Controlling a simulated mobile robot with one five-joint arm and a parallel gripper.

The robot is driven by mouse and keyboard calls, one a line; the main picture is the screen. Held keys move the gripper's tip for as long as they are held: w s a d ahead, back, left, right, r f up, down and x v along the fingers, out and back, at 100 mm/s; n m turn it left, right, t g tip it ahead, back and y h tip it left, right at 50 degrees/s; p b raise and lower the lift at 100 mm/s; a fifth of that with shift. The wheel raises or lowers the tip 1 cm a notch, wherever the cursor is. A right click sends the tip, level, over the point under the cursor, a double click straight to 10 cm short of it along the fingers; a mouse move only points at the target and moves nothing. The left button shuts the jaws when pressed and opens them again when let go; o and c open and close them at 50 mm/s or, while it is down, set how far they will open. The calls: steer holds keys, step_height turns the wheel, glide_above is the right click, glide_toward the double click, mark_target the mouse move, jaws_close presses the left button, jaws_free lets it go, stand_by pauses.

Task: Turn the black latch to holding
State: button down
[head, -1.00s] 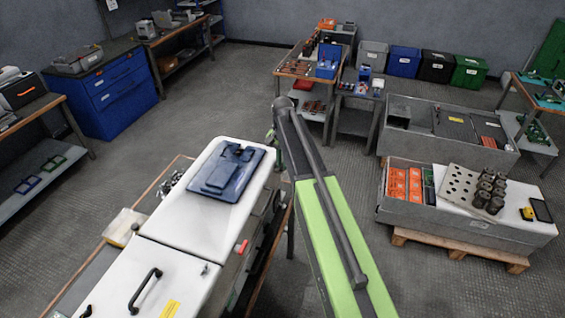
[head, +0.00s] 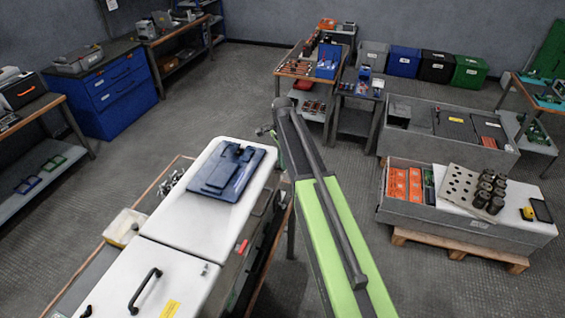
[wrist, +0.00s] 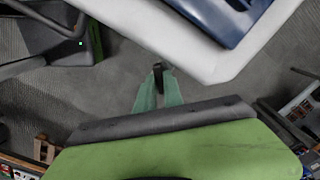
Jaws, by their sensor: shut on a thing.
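My gripper's two green fingers (wrist: 156,92) show in the wrist view, reaching up beside the edge of the white lid. They are shut on a small black piece, which I take to be the black latch (wrist: 158,74). Most of the latch is hidden between the fingers, and its setting cannot be read. In the head view my green arm hides most of my gripper; a small dark end shows left of the arm's tip, past the far right corner of the white lid (head: 170,225).
A blue plate-like part (head: 228,172) lies on the white lid, with a black handle (head: 145,290) nearer. A pallet box (head: 455,232) stands right of my arm. Grey floor (head: 220,95) is open beyond the lid. In the wrist view the lid edge (wrist: 215,70) is close right of my fingers.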

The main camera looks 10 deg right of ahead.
steer(key=m, duration=0.4)
steer(key=shift+m, duration=2.1)
steer(key=c, duration=1.7)
jaws_free()
steer(key=shift+c, duration=0.2)
step_height(320, 180, up, 17)
steer(key=p, duration=1.7)
steer(key=shift+r, duration=0.2)
